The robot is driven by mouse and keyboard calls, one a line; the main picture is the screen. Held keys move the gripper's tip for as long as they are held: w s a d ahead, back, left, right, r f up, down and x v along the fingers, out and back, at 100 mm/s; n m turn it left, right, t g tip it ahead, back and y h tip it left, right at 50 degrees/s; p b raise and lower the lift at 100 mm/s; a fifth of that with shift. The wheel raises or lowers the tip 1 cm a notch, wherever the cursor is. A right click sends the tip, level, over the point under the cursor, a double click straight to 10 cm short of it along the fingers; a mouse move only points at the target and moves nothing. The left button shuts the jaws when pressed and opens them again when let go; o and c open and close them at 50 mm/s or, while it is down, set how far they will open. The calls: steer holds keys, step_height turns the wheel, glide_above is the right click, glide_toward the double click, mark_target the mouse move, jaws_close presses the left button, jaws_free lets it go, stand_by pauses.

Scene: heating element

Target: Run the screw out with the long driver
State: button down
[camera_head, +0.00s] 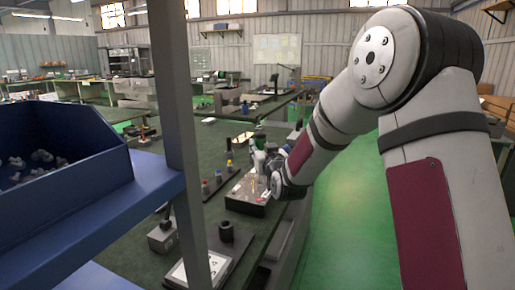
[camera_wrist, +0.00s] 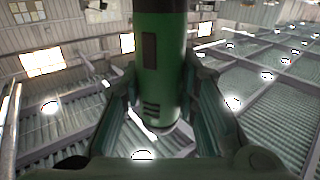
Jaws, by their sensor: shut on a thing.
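In the wrist view a green, cylindrical driver body (camera_wrist: 163,60) with dark slots stands between the fingers of my gripper (camera_wrist: 160,125). The fingers are shut on it. In the head view my gripper (camera_head: 264,165) is small and far off, at the end of my arm, above the bench. A bit of the green driver (camera_head: 258,137) shows at its top. A low dark-edged unit with a pale top (camera_head: 246,196) sits just below and left of my gripper. The screw cannot be made out, and the driver's tip is hidden.
Several small tools with red, yellow and blue tops (camera_head: 218,176) stand left of the unit on the green bench (camera_head: 195,142). A grey post (camera_head: 181,120) and a blue bin (camera_head: 60,150) fill the near left. A dark cup-like piece (camera_head: 226,231) stands nearer. Green floor lies right.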

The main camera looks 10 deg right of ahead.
step_height(320, 180, down, 5)
steer(key=b, duration=0.5)
steer(key=shift+b, duration=0.55)
stand_by(1.3)
steer(key=shift+s+f+b, duration=0.15)
steer(key=shift+f+b, duration=0.7)
steer(key=shift+b, duration=0.15)
stand_by(1.6)
steer(key=shift+r+p, duration=1.1)
steer(key=shift+r, duration=1.7)
steer(key=shift+a, duration=0.1)
